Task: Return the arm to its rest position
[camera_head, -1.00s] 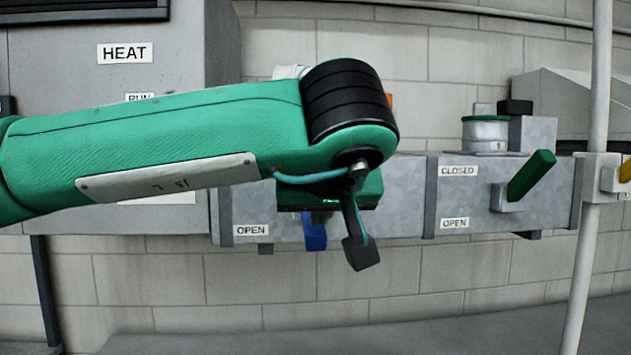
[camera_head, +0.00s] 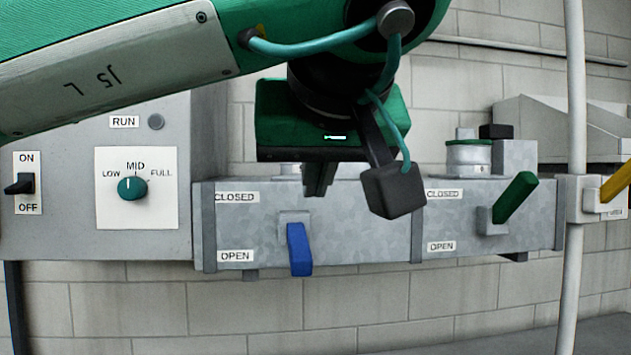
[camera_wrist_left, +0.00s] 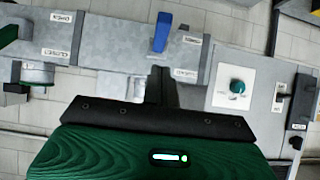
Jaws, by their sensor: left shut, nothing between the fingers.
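My left arm comes in from the upper left in the head view. My left gripper (camera_head: 319,180) points down in front of the duct, above and a little right of the blue lever. Its fingers are together, with nothing between them. In the left wrist view the fingers (camera_wrist_left: 160,86) also show closed. The blue lever (camera_head: 299,248) hangs down beside the OPEN label, and it shows in the wrist view (camera_wrist_left: 161,32) apart from the fingertips. My right gripper is in neither view.
The grey duct (camera_head: 375,240) runs along the wall. A green lever (camera_head: 515,203) tilts up to the right. The control box (camera_head: 75,225) at left has a green knob (camera_head: 132,188) at MID and a black switch (camera_head: 20,184). A white pole (camera_head: 575,120) stands at right.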

